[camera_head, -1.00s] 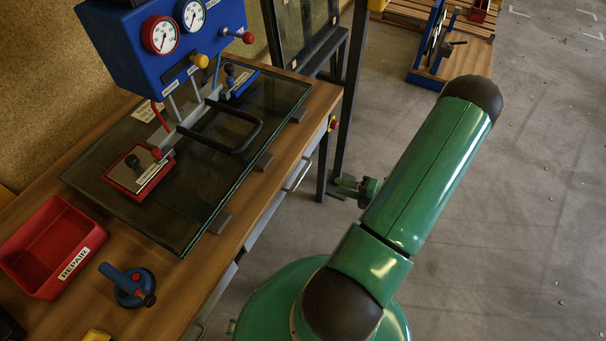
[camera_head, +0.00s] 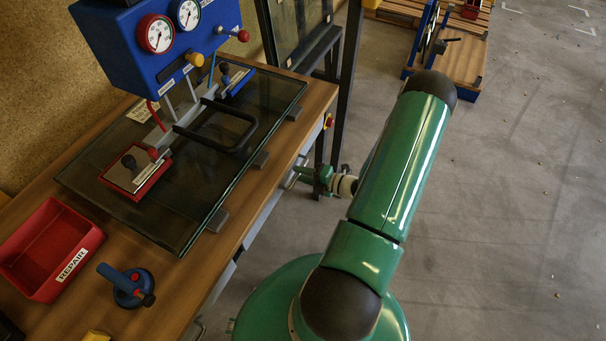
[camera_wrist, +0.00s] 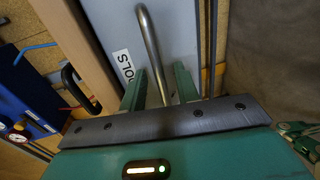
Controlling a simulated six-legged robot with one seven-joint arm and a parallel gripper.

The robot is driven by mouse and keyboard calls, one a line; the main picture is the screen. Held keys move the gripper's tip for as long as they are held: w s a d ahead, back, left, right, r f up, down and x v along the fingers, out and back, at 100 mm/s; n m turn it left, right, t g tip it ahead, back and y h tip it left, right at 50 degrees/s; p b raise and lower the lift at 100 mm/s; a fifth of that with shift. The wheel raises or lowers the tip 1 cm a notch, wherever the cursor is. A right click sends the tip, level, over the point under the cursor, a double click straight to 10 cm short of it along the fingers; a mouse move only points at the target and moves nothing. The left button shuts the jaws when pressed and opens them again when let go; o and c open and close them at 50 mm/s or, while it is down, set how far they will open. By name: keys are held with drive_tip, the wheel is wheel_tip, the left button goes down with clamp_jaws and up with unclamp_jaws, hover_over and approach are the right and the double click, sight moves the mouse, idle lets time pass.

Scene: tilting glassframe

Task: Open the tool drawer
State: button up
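A gap shows between the bar and the fingers. In the head view my gripper (camera_head: 302,175) is at the bench's front edge, beside the grey drawer front (camera_head: 262,212), and hides the handle there. The drawer looks shut.
A wooden bench (camera_head: 235,205) carries a glass pane (camera_head: 205,195) with a blue suction lifter (camera_head: 150,45), a red REPAIR bin (camera_head: 50,250) and a blue suction cup (camera_head: 128,285). A dark frame post (camera_head: 347,90) stands beyond my gripper.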

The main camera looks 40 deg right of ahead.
clamp_jaws()
